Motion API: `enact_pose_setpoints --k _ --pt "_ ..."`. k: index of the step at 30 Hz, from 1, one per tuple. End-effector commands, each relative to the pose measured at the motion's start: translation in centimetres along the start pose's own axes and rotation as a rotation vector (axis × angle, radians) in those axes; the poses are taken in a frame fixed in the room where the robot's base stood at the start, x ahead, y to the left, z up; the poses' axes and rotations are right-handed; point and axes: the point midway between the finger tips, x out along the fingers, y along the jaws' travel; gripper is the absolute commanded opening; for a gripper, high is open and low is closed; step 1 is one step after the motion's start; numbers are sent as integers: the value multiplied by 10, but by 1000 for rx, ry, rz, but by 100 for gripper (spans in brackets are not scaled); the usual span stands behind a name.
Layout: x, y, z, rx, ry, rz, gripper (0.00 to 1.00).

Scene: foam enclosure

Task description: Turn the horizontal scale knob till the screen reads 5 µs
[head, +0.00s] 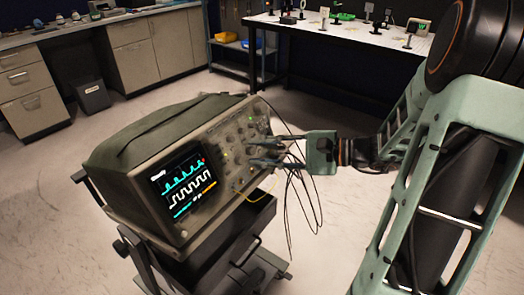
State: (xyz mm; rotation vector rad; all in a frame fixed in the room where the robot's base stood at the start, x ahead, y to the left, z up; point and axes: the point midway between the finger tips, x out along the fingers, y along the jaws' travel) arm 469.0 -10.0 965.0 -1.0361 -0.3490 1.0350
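The oscilloscope (150,140) is a drab olive box on a cart, tilted, with its front facing right and toward me. Its lit screen (185,185) shows a cyan trace and a whitish trace; the small text on it is too small to read. The control panel (228,135) right of the screen carries several knobs and small green lights. My gripper (260,154) points left at the right part of this panel, its two dark fingers at or very near the face. The fingers hide what is between them, so I cannot tell which knob is there or whether it is gripped.
Black cables (312,205) and a yellow lead (262,191) hang from the panel beneath my gripper. The dark cart (225,250) carries the oscilloscope. A white-topped bench (345,38) and grey cabinets (150,50) stand behind. The floor between is clear, except for a bin (92,97).

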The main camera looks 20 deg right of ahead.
Motion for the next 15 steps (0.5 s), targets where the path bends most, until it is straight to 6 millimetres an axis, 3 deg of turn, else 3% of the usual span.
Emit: enact_pose_setpoints --k 6,15 --pt "0 0 0 0 0 0 0" --pt "0 0 0 19 0 -7 0"
